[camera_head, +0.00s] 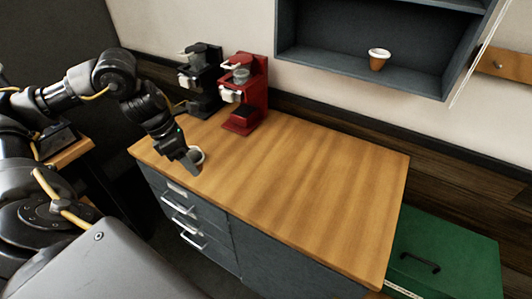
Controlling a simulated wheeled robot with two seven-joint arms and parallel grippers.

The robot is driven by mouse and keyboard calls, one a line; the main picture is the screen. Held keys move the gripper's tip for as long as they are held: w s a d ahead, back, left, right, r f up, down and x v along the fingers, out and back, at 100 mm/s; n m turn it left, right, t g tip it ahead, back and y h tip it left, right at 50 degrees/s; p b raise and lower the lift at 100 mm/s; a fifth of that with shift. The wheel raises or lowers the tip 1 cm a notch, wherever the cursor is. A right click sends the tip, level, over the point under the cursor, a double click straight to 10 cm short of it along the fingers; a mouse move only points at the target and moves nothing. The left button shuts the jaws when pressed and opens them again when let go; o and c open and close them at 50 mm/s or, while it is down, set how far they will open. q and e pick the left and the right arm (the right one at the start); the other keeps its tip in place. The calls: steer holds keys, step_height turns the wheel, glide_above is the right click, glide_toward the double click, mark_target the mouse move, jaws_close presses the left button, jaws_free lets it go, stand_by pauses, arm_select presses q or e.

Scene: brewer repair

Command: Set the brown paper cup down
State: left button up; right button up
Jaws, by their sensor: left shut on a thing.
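My left gripper (190,160) reaches down over the left front part of the wooden counter (300,180). It is shut on a paper cup (198,153), whose pale rim and a little of its side show beside the fingers. The rest of that cup is hidden by the gripper. The cup is low, at the counter top, but I cannot tell whether its base touches the wood. My right gripper is not in view.
A red brewer (247,95) and a black brewer (205,80) stand at the counter's back left. A similar brown cup with a white rim (378,60) stands on the wall shelf (340,63). A green box (445,250) sits right of the counter. The counter's middle and right are clear.

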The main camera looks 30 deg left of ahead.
arm_select(q)
steer(key=w+d+f+p, duration=0.1)
steer(key=w+f+p, duration=0.1)
steer(key=w, duration=0.2)
steer(key=w+d+f+p, duration=0.1)
steer(key=w+f+p, duration=0.1)
steer(key=w+f, duration=0.1)
steer(key=w+d+f+p, duration=0.1)
steer(key=w+f+p, duration=0.1)
steer(key=w, duration=0.3)
steer(key=shift+x, duration=0.85)
steer(key=shift+w+d+f, duration=0.15)
steer(key=shift+w+f, duration=0.3)
steer(key=shift+w+d+f+p, duration=0.1)
steer(key=shift+w+f+p, duration=0.05)
steer(key=shift+p, duration=0.15)
step_height(320, 180, down, 3)
steer(key=shift+r+p, duration=0.1)
steer(key=shift+p, duration=1.05)
steer(key=shift+f, duration=0.25)
steer(key=o, duration=0.9)
